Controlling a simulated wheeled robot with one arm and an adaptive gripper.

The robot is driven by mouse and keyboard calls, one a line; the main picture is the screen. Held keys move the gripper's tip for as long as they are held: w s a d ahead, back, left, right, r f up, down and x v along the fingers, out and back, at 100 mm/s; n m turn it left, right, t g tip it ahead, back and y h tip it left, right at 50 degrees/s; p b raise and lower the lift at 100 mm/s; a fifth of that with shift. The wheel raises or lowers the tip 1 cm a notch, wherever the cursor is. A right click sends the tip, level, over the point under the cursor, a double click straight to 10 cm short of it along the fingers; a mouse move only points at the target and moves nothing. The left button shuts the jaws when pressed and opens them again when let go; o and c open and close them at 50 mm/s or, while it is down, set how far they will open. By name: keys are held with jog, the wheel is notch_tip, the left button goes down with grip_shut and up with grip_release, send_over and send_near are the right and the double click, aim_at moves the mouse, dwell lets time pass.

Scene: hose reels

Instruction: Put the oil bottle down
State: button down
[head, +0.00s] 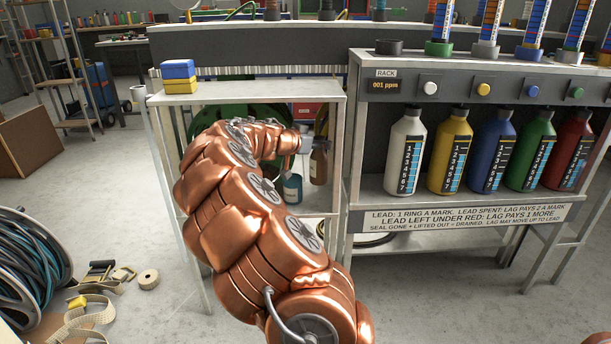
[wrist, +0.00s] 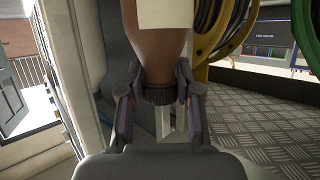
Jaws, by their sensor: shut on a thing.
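The oil bottle, brown with a pale label, shows in the wrist view (wrist: 165,50) with its dark ribbed cap (wrist: 160,93) between my fingers. My gripper (wrist: 160,97) is shut on it at the cap. In the head view a brown bottle (head: 319,165) hangs upright at the end of my copper arm, under the top of the pale side table (head: 240,97). My gripper (head: 310,143) is partly hidden there by the table edge and my arm. I cannot tell whether the bottle's base touches anything.
A teal bottle (head: 292,188) stands close left of the brown one. The rack (head: 480,215) at right holds white, yellow, blue, green and red bottles. A hose reel (head: 30,270) and loose straps (head: 90,310) lie on the floor at left.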

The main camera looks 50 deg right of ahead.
aim_at(313, 163)
jog(key=shift+f+b, duration=1)
jog(key=shift+f, duration=2.5)
jog(key=c, duration=0.8)
grip_release()
jog(key=shift+a+r, duration=0.15)
jog(key=shift+r, duration=0.1)
jog(key=shift+p+v, duration=1.7)
jog(key=shift+v, duration=4.15)
jog(key=shift+s+a+f, duration=0.1)
